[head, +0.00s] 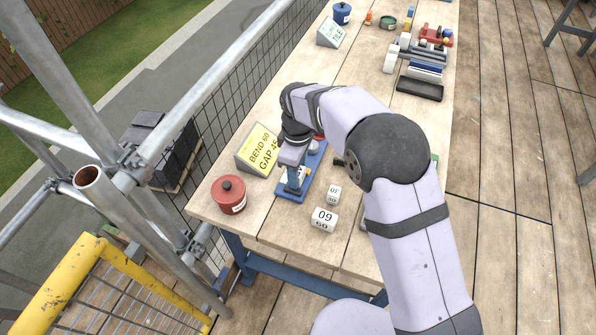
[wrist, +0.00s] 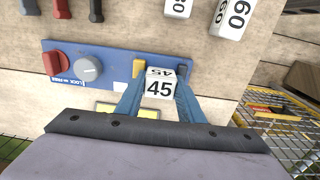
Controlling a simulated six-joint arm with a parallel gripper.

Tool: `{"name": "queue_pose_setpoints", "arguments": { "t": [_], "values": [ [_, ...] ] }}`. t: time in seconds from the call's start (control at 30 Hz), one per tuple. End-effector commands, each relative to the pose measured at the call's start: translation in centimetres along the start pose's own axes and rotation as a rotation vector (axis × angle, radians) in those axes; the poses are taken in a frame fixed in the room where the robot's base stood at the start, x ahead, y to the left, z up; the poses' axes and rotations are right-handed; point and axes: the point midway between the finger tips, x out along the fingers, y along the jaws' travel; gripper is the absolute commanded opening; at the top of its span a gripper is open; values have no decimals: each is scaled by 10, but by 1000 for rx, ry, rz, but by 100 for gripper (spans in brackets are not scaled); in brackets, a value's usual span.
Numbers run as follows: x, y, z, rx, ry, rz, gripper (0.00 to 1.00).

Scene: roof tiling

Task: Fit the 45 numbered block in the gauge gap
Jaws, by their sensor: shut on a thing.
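The 45 block (wrist: 160,88) is white with black numbers and is held between the blue fingers of my gripper (wrist: 158,92). The blue gauge (wrist: 110,62) lies beneath it, with a red knob (wrist: 54,61), a grey knob (wrist: 88,68) and a LOCK/FREE label at its left. A yellow jaw (wrist: 139,68) and a dark jaw (wrist: 183,71) stand on either side of the block's far end. I cannot tell how deep the block sits between them. In the head view my gripper (head: 292,180) is over the gauge (head: 312,172), and the block is not clear there.
A yellow sign (head: 258,150) reads BEND 60, GAP 45. A red pot (head: 229,196) stands at the near left corner. The 60 block (head: 323,219) and a smaller block (head: 334,195) lie right of the gauge. Tools and a black tray (head: 420,89) occupy the far table.

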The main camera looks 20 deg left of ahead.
Motion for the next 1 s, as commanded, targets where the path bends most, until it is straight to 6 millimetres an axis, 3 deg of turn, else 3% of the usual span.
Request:
{"name": "queue_pose_setpoints", "arguments": {
  "t": [0.03, 0.33, 0.37, 0.43, 1.0],
  "values": [
    [15, -5, 5, 0, -15, -15, 12],
    [15, -5, 5, 0, -15, -15, 12],
    [15, -5, 5, 0, -15, -15, 39],
    [15, -5, 4, 0, -14, -16, 56],
    [14, -9, 2, 0, -15, -23, 56]
  ]
}}
